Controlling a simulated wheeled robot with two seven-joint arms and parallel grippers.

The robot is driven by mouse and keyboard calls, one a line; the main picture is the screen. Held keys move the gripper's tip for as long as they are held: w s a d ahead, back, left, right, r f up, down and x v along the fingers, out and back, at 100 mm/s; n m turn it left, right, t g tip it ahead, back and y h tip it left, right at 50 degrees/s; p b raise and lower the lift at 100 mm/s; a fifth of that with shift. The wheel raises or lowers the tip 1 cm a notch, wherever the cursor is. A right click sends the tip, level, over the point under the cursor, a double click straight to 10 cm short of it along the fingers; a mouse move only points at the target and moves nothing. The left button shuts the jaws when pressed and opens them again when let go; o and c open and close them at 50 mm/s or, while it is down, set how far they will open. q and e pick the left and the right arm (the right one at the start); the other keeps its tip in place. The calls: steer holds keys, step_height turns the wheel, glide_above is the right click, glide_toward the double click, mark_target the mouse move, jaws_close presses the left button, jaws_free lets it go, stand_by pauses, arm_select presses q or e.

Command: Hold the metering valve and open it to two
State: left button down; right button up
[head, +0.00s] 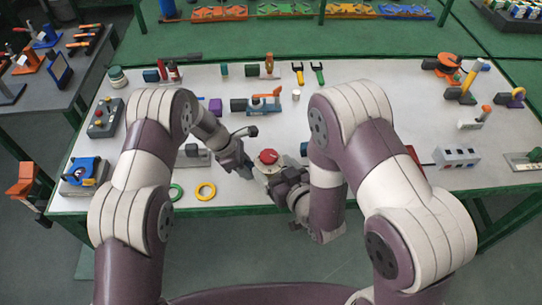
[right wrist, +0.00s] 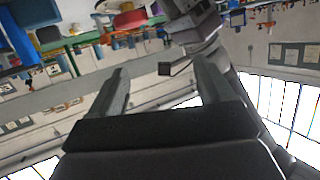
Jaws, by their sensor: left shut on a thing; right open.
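The metering valve, as I take it, is a grey-beige body with a red round knob (head: 268,156) near the front edge of the table in the head view. My left gripper (head: 249,170) reaches it from the left and is shut at its side; the exact contact is too small to see. My right gripper (head: 290,188) is just right of and in front of the valve, partly hidden by its own wrist. In the right wrist view its two fingers (right wrist: 160,66) are apart with nothing clearly between them. A red round part (right wrist: 128,20) beyond the fingers looks like the knob. Its setting cannot be read.
The white table (head: 330,95) holds several tools. A grey box with sockets (head: 457,157) is at right. The table's front edge is close.

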mark_target(270, 155)
steer(key=w+f, duration=0.2)
steer(key=w+f+h, duration=0.1)
steer(key=w+f, duration=0.1)
steer(key=w, duration=0.1)
steer(key=w+f+m+h, duration=0.1)
steer(key=w+f, duration=0.1)
steer(key=w, duration=0.1)
steer(key=shift+w+a, duration=0.25)
steer(key=shift+g, duration=0.3)
steer(key=c, duration=1)
